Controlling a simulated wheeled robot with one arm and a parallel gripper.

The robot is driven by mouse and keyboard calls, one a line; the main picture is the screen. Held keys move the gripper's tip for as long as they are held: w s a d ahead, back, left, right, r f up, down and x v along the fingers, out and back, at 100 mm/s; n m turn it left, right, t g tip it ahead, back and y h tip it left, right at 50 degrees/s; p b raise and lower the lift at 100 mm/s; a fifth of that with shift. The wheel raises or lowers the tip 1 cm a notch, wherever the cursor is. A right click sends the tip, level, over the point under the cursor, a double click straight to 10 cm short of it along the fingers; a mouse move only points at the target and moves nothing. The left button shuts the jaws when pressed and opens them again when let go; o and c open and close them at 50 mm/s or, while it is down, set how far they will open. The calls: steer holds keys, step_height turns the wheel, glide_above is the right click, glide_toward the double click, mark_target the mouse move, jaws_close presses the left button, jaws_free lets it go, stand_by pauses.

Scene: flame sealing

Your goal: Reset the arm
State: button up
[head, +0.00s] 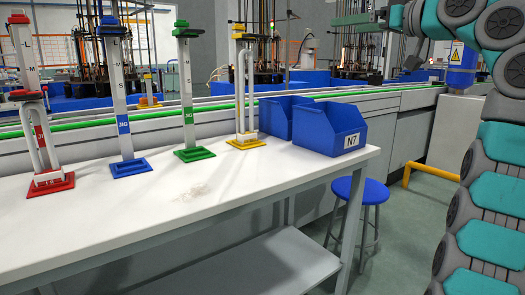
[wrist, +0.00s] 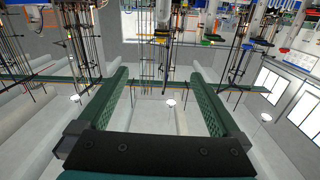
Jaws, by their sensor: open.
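My arm, teal and grey, is folded up along the right edge of the head view, and it stands clear of the table. My gripper (wrist: 158,76) shows in the wrist view with its two green textured fingers spread wide apart. Nothing is between the fingers. In the head view I cannot make out the fingers clearly.
A white table (head: 190,215) holds red (head: 45,150), blue (head: 122,110), green (head: 187,100) and yellow (head: 244,95) stands. Blue bins (head: 325,128) sit at its right end. A blue stool (head: 360,190) stands beside it. A conveyor (head: 395,100) runs behind. Floor is free between stool and arm.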

steer(key=w+a+f+m+g+h, duration=0.1)
steer(key=a+f+m+g+h, duration=0.15)
steer(key=f, duration=0.45)
steer(key=w+a+f+m+g+h, duration=0.1)
steer(key=w+a+f+m, duration=0.1)
steer(key=f+m, duration=0.35)
steer(key=s+a+f+g+h, duration=0.1)
steer(key=s+a+f+g, duration=0.1)
steer(key=s+f, duration=0.45)
steer(key=s+a+f+g+h, duration=0.1)
steer(key=s+a+f+g, duration=0.15)
steer(key=f, duration=0.75)
steer(key=s+d+f+g+h, duration=0.1)
steer(key=s+f+g, duration=0.1)
steer(key=s+f, duration=0.7)
steer(key=s+d+f+n+g+h, duration=0.1)
steer(key=s+f+g+h, duration=0.1)
steer(key=s+f, duration=0.8)
steer(key=s+d+f+g+h, duration=0.1)
steer(key=s+f+g, duration=0.3)
steer(key=s+f, duration=0.6)
steer(key=s+h, duration=0.1)
steer(key=s, duration=0.8)
steer(key=shift+s+d+f, duration=0.15)
steer(key=shift+s+d, duration=0.1)
steer(key=shift+d, duration=0.1)
